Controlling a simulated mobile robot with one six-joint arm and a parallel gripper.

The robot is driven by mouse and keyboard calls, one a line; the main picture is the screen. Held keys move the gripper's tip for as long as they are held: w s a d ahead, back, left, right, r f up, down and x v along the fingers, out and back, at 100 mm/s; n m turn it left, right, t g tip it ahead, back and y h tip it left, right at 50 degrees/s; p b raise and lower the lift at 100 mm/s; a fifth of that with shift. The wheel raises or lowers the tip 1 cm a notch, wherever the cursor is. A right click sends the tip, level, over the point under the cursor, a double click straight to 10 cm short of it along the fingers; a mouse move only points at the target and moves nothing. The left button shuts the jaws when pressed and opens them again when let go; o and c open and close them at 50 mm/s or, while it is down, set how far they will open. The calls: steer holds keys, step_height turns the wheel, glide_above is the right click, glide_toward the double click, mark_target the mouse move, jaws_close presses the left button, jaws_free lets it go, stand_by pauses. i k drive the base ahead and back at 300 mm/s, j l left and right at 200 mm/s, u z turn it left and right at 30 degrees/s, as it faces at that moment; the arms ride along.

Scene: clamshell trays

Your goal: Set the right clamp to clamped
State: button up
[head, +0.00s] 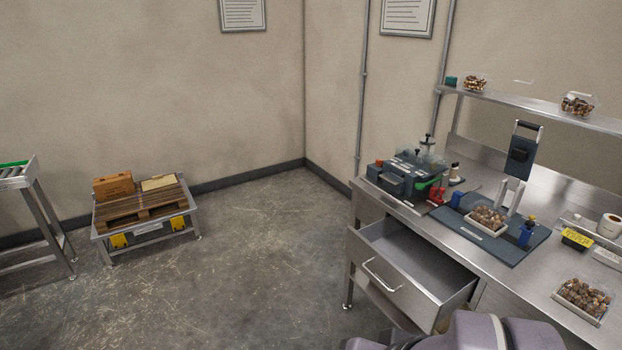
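A dark blue-grey base plate (488,247) lies on the steel workbench. A clear clamshell tray (487,219) filled with brown nuts sits on it, with its lid raised behind. The right clamp (526,236) is a small blue block with a yellow-and-black top, at the tray's right side. A second blue clamp (466,204) stands at the tray's left side. Both are small in the picture, and I cannot tell whether the right clamp is clamped. Part of my arm shows at the bottom edge; my gripper is out of view.
An open drawer (419,267) juts from the bench front. A grey machine (408,174) and a red toggle tool (437,192) stand left of the plate. Another filled tray (583,297) and a yellow-labelled box (577,240) are at right.

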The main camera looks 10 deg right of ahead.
mark_target(527, 231)
steer(key=z, duration=1.5)
steer(key=i+l, duration=0.4)
steer(key=i, duration=0.15)
steer(key=i+l, duration=0.45)
steer(key=i, duration=0.15)
steer(key=k+z, duration=0.05)
